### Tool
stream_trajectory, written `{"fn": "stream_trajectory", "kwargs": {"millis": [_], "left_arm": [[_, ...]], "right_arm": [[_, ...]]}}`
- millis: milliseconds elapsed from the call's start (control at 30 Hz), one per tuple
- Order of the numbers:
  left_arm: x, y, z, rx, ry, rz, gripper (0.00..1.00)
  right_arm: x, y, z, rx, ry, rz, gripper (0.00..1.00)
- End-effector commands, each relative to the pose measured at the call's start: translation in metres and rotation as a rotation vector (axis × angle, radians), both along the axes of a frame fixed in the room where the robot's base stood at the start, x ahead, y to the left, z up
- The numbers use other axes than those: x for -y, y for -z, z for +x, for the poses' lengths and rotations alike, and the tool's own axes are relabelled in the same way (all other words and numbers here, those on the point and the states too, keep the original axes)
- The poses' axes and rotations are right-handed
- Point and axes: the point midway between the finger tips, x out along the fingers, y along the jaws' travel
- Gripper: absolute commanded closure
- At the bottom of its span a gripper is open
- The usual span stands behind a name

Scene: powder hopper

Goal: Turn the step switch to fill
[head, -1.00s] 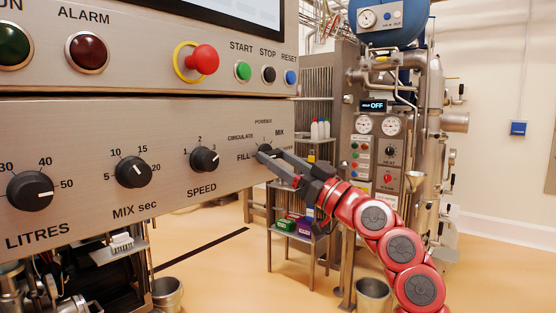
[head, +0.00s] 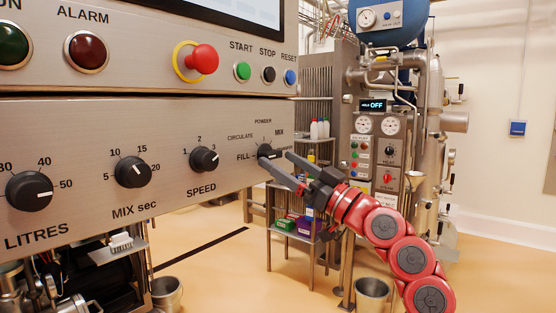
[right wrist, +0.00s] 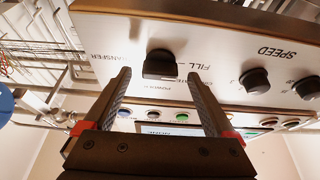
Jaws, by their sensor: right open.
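The step switch (head: 266,151) is a black round knob at the right end of the lower panel, with FILL, CIRCULATE, POWDER and MIX printed around it. It also shows in the right wrist view (right wrist: 160,65), just beyond the fingertips. I cannot make out clearly where its pointer points. My right gripper (head: 279,159) is open and empty in front of the knob, with its fingers to either side of it in the right wrist view (right wrist: 160,75). I see no contact. The left gripper is out of view.
The SPEED knob (head: 204,159) and MIX sec knob (head: 133,172) sit on the same panel to the left. Above are the red emergency button (head: 203,59) and the START button (head: 243,71). A metal shelf (head: 300,237) stands behind my right arm.

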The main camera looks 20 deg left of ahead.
Motion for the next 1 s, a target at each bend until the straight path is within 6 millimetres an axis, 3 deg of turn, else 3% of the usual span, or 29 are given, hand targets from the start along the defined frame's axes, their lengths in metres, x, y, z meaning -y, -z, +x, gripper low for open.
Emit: {"fn": "stream_trajectory", "kwargs": {"millis": [500,700,1000], "left_arm": [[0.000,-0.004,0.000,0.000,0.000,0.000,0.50],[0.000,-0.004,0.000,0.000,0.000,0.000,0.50],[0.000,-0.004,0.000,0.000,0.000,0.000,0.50]], "right_arm": [[0.109,0.048,-0.037,-0.001,0.005,0.000,0.10],[0.130,0.058,-0.045,-0.002,0.001,-0.001,0.10],[0.134,0.059,-0.048,-0.001,0.000,-0.002,0.10]]}}
